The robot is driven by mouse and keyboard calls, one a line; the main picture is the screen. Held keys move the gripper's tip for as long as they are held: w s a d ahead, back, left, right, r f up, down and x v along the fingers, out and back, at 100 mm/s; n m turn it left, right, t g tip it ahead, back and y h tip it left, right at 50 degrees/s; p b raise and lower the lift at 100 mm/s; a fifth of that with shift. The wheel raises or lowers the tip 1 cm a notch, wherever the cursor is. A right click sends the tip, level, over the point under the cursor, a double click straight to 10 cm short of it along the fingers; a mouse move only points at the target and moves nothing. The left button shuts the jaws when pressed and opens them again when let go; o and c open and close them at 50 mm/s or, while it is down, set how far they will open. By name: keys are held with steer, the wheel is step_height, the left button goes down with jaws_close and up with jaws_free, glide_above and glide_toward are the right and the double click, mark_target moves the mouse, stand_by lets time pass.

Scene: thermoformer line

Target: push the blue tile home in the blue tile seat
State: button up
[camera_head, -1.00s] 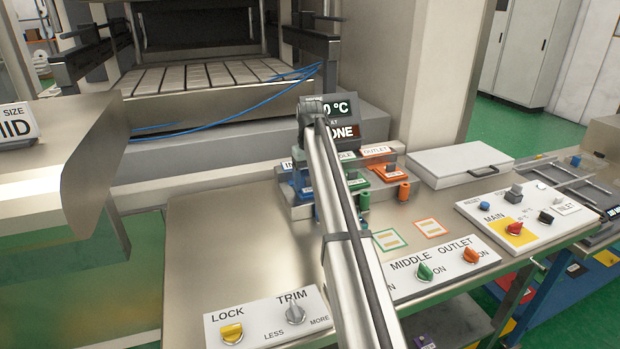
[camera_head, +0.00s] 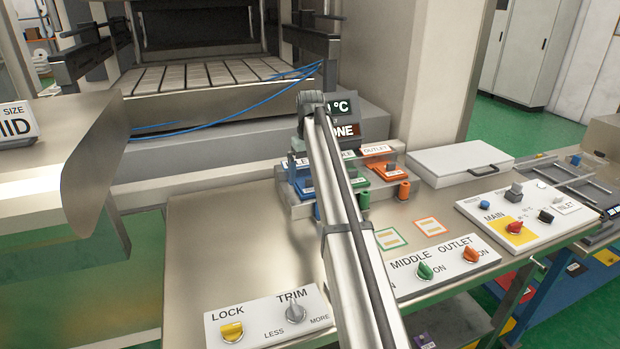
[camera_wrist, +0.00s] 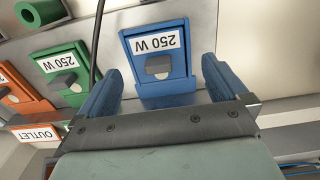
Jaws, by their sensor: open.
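The blue tile (camera_wrist: 150,44), labelled 250 W with a grey knob, sits at the blue seat (camera_wrist: 186,28) in the wrist view. A blue rim shows around its label, but I cannot tell whether the tile is fully down. My gripper (camera_wrist: 162,74) is open, its two blue fingers apart on either side of the tile's near end, with nothing between them held.
Green (camera_wrist: 64,70) and orange (camera_wrist: 22,98) tiles sit beside the blue one in the wrist view. A dark cable crosses between the green and blue tiles. A display (camera_head: 345,118) stands behind the block. Bare bench (camera_head: 240,240) lies to the left.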

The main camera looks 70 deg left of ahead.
step_height(320, 180, up, 11)
stand_by(0.4)
steer(key=shift+w+r, duration=0.1)
stand_by(0.3)
